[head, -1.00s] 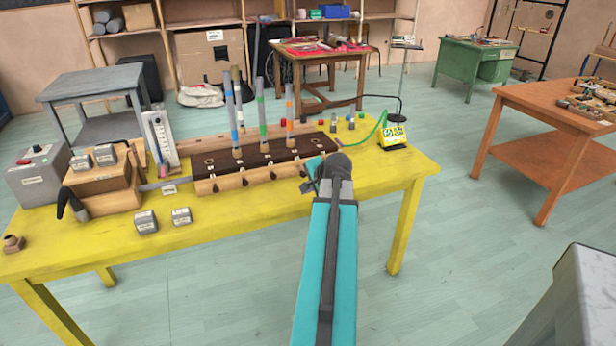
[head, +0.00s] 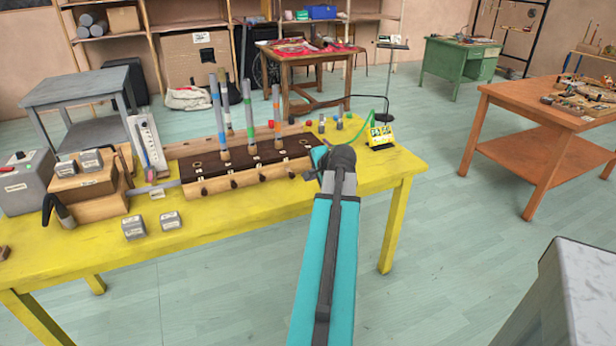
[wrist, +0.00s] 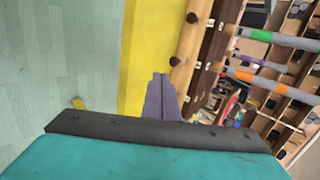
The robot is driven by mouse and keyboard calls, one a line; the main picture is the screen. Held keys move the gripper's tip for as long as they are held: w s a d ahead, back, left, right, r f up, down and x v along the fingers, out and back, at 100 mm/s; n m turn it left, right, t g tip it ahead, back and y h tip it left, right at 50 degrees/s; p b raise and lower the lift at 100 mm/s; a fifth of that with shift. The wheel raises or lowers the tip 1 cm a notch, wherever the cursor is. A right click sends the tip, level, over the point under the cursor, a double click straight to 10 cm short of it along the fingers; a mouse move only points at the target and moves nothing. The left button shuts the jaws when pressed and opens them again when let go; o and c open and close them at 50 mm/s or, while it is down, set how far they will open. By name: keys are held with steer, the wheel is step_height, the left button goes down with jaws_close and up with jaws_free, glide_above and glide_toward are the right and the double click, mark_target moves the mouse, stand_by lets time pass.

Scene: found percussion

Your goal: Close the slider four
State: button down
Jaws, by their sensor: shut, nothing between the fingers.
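A long wooden box (head: 222,184) with a dark top stands on the yellow table, with several small dark slider knobs along its front. The rightmost knob I see in the head view (head: 290,174) is just left of my gripper. I cannot read which knob is marked four. Tubes with coloured bands (head: 248,118) stand upright on the box. In the wrist view, my gripper (wrist: 160,76) has its purple fingers together and empty, close to the wooden front and a dark knob (wrist: 175,62). I cannot tell if they touch. In the head view my arm mostly hides the fingers.
The yellow table (head: 230,222) has bare room in front of the box. Small grey blocks (head: 170,220) and a wooden block stack (head: 90,190) are at left. A wooden table (head: 545,130) stands further right.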

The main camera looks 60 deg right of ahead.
mark_target(293, 174)
steer(key=x, duration=0.6)
steer(key=r+p+x, duration=0.1)
steer(key=x, duration=0.2)
steer(key=shift+w+d+f, duration=0.25)
steer(key=shift+w+d, duration=0.1)
steer(key=shift+w, duration=0.15)
steer(key=shift+w+d+p, duration=0.15)
steer(key=shift+w+d, duration=0.15)
steer(key=shift+w, duration=0.25)
steer(key=shift+w+d+p, duration=0.15)
steer(key=shift+w+d, duration=0.15)
steer(key=shift+w, duration=0.2)
steer(key=shift+f, duration=0.1)
steer(key=shift+w+d, duration=1)
steer(key=shift+w, duration=0.25)
steer(key=shift+w+d, duration=0.15)
steer(key=shift+w, duration=0.1)
steer(key=shift+w+r, duration=0.1)
steer(key=shift+r, duration=0.15)
